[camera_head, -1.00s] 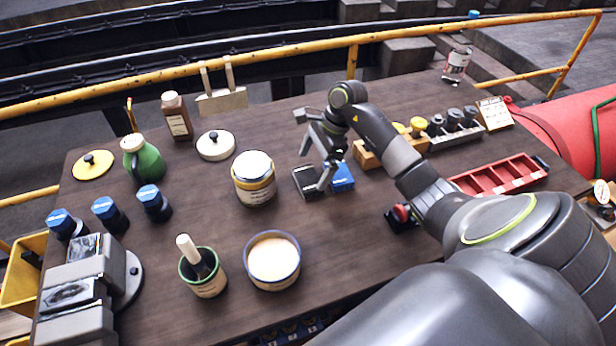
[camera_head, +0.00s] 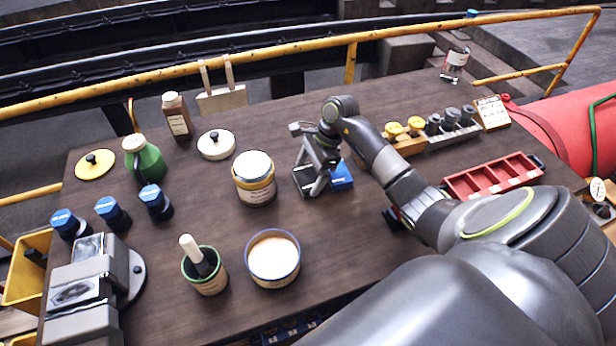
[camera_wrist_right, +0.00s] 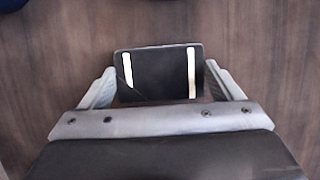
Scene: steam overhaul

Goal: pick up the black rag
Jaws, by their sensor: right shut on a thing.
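The black rag (camera_head: 302,186) is a flat, dark folded rectangle lying on the workbench near its middle. In the right wrist view the rag (camera_wrist_right: 160,72) shows two white stripes and sits between the fingers. My right gripper (camera_head: 309,180) reaches down over it, and its fingers are closed on two opposite sides of it. The gripper also shows in the right wrist view (camera_wrist_right: 165,88). The gripper and fingers hide part of the rag in the head view. My left gripper is not in view.
A labelled jar (camera_head: 254,190) stands to the left and a cream-filled bowl (camera_head: 273,259) in front. A red divided tray (camera_head: 495,177) is at right. Bare bench surrounds the rag's front.

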